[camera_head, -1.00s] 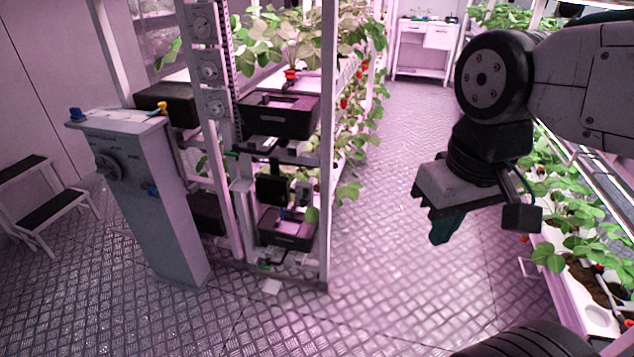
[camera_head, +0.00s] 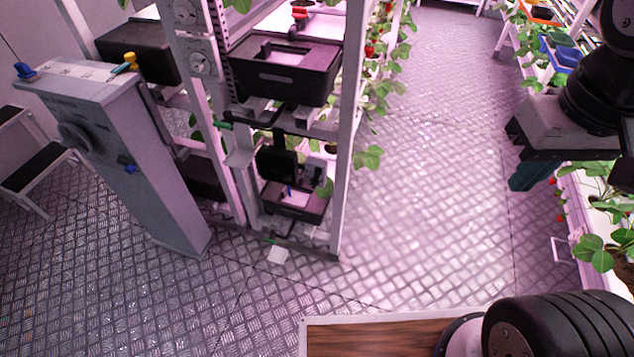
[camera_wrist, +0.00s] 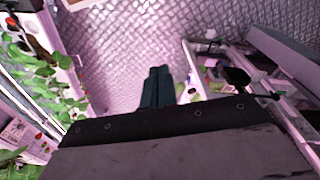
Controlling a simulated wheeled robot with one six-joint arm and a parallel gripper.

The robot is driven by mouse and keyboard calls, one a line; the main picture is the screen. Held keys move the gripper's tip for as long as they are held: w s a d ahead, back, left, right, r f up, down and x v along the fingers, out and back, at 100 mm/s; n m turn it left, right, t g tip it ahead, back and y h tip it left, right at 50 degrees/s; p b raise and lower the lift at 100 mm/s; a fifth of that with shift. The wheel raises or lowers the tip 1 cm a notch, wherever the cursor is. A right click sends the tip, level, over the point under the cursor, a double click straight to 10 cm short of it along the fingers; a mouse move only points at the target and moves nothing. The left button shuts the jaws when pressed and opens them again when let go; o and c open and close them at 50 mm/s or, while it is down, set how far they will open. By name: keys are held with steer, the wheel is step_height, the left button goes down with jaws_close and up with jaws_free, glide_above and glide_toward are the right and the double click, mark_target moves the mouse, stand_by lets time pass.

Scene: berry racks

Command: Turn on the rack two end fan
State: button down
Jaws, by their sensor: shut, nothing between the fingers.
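A plant rack (camera_head: 348,130) with a white frame stands at the left centre of the head view. Its end post carries round dials (camera_head: 200,64), and black trays (camera_head: 290,70) sit on its shelves. I cannot tell which rack this is, nor which part is the end fan or its switch. A dark square fan-like unit (camera_head: 277,162) sits low on the rack end, too small to be sure of. My gripper (camera_head: 527,177) is at the right of the head view, shut and empty, pointing down, well apart from the rack. Its closed fingers also show in the wrist view (camera_wrist: 158,88).
A grey pedestal (camera_head: 140,150) with a dial and blue and yellow knobs stands left of the rack. A step stool (camera_head: 35,165) is at the far left. Strawberry plants (camera_head: 595,250) line the right side. The metal floor (camera_head: 430,170) between is clear.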

steer(key=w+d+f+n+g+h, duration=0.1)
steer(key=w+f+n+h, duration=0.1)
steer(key=w+n+h, duration=0.3)
steer(key=w+d+f+n+g+h, duration=0.1)
steer(key=w+f+n+g+h, duration=0.15)
steer(key=w, duration=0.45)
steer(key=w+a+f+n+t+h, duration=0.55)
steer(key=w+a+f+n, duration=0.35)
steer(key=w, duration=0.4)
steer(key=a+f+n+t+y, duration=0.3)
steer(key=a+f+n+t, duration=0.2)
steer(key=a+f, duration=0.6)
steer(key=a+f+n+t+y, duration=0.4)
steer(key=a+f+n, duration=0.6)
steer(key=f, duration=0.7)
steer(key=shift+w+a+f+t+y, duration=0.2)
steer(key=shift+a+f+t+y, duration=0.15)
steer(key=shift+t, duration=0.85)
steer(key=shift+n, duration=0.25)
